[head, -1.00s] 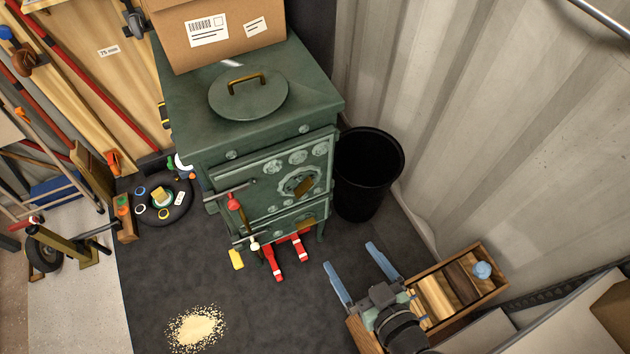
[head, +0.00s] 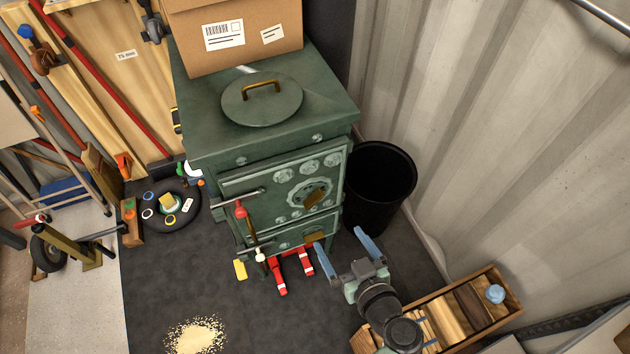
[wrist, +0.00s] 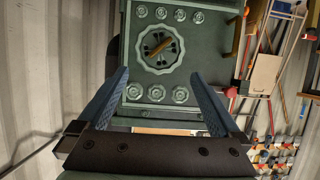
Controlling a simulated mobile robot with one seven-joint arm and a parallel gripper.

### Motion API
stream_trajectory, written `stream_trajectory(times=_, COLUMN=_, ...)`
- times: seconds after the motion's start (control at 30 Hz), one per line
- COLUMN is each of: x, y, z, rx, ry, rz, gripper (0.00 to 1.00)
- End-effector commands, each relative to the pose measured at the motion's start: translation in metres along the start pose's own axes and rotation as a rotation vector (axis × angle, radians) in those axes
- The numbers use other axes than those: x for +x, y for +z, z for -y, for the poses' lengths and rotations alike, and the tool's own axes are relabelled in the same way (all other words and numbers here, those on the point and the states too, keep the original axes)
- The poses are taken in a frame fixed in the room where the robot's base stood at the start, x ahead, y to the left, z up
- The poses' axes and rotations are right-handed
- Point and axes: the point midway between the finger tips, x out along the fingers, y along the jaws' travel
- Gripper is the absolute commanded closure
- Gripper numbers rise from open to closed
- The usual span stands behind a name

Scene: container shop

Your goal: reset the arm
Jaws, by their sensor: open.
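My gripper (head: 345,247) is open and empty, its two blue fingers spread apart. In the head view it is in front of the lower right of the green stove (head: 285,150), above the dark floor. I cannot tell the exact gap between the fingertips and the stove. Nothing is between the fingers.
A black bin (head: 380,185) stands right of the stove by the corrugated wall (head: 500,150). A wooden crate (head: 507,291) of blocks lies below my arm. A cardboard box (head: 235,40) sits on the stove.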

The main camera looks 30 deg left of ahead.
Motion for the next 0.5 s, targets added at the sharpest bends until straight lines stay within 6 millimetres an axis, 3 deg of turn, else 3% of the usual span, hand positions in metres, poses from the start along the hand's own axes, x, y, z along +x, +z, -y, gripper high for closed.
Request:
stream_trajectory(times=0.37, x=-0.001, y=0.0, z=0.0, rx=0.0, ry=0.0, rz=0.0, gripper=0.0)
stream_trajectory(times=0.5, x=-0.012, y=-0.002, z=-0.001, rx=0.001, ry=0.002, rz=0.0, gripper=0.0)
